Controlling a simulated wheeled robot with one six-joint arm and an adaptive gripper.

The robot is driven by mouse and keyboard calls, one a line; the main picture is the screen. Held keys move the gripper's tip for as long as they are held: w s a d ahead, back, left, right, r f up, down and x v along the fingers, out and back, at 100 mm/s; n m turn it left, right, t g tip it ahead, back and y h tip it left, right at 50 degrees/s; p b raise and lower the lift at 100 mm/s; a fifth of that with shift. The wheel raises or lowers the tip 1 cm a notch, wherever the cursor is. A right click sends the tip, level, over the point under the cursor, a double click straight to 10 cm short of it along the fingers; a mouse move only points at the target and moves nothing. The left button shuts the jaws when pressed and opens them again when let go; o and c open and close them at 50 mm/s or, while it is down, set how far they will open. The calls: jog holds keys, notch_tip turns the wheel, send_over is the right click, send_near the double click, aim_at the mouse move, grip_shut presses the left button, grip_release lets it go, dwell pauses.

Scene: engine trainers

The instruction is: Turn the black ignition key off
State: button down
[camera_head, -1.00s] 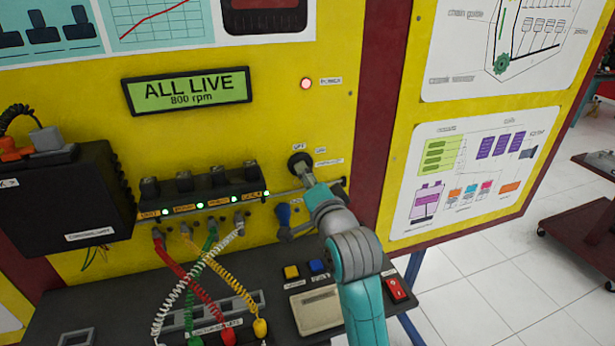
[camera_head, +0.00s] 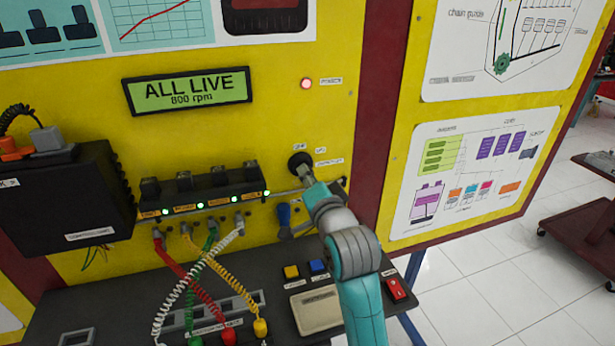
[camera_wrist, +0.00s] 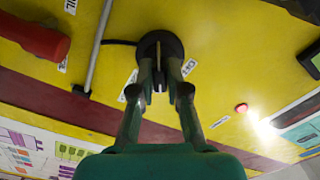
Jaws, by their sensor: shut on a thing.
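The black ignition switch (camera_head: 299,160) is a round black disc on the yellow panel, with small labels at its upper left and right. In the wrist view the disc (camera_wrist: 160,42) is at top centre, with the thin key (camera_wrist: 160,76) between my fingers. My gripper (camera_head: 306,177) reaches the switch from the lower right. Its two fingertips also show in the wrist view (camera_wrist: 160,80), shut on the key. In the head view the key is hidden behind my gripper. The display (camera_head: 187,91) reads "ALL LIVE, 800 rpm".
A red lamp (camera_head: 306,83) glows above the switch. To the left, a black coil row (camera_head: 205,190) has green lights and coiled leads. A metal rod and a blue-handled part (camera_head: 284,215) are close to my wrist. The console below carries yellow, blue and red buttons.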

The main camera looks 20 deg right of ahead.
jog(key=n, duration=1.1)
jog(key=shift+f, duration=0.1)
jog(key=shift+n, duration=0.3)
dwell(0.4)
jog(key=c, duration=1.2)
grip_release()
jog(key=shift+o, duration=0.2)
jog(key=s, duration=1.2)
